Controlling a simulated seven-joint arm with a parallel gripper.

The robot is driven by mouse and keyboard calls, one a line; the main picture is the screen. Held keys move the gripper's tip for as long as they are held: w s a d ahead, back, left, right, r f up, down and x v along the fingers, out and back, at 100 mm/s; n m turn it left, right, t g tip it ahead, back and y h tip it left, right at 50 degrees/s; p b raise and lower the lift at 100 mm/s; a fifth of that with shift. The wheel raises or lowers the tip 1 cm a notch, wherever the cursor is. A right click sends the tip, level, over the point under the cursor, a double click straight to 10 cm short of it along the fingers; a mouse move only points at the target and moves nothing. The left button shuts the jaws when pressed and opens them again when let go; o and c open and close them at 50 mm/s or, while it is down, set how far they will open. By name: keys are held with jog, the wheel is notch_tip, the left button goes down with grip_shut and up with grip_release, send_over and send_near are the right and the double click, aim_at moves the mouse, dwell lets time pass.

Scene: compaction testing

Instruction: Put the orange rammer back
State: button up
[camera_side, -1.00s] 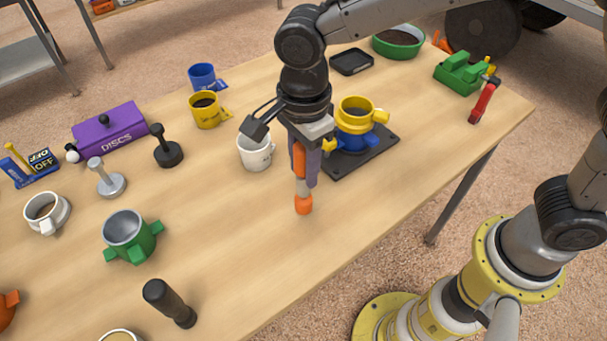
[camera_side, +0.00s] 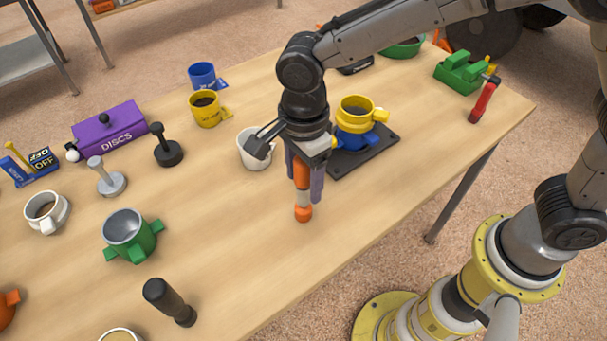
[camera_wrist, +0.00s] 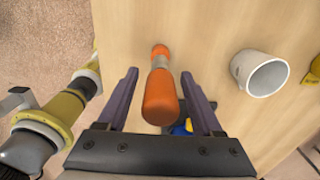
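The orange rammer (camera_side: 302,174), with orange ends and a grey middle, is upright, its lower end at the wooden table near the front edge. My gripper (camera_side: 304,185) is above and around its upper part, with one dark purple finger on each side. In the wrist view the rammer (camera_wrist: 160,95) lies between the spread fingers of my gripper (camera_wrist: 161,73). Gaps show on both sides, so the gripper is open and not clamped on it. Whether the foot presses on the table is hard to tell.
A white mug (camera_side: 252,152) stands close behind my gripper. A yellow collar (camera_side: 356,112) on a blue mould and black plate (camera_side: 375,148) stands to the right. A black rammer (camera_side: 168,152), grey rammer (camera_side: 109,180) and green mould (camera_side: 129,238) are left.

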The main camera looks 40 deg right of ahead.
notch_tip(320, 180, up, 12)
jog(key=shift+r, duration=0.2)
dwell(0.4)
jog(key=shift+d, duration=0.1)
jog(key=s+d+r+n+t, duration=0.1)
jog(key=s+d+r+n, duration=0.2)
jog(key=d, duration=0.6)
jog(key=s+d+f+n+t, duration=0.3)
jog(key=s+d+n+t, duration=0.1)
jog(key=s+d+n, duration=0.9)
jog(key=d+n, duration=0.2)
jog(key=d, duration=0.1)
jog(key=shift+d+f+t, duration=0.15)
jog(key=shift+d+t, duration=0.05)
jog(key=shift+t, duration=0.1)
dwell(1.4)
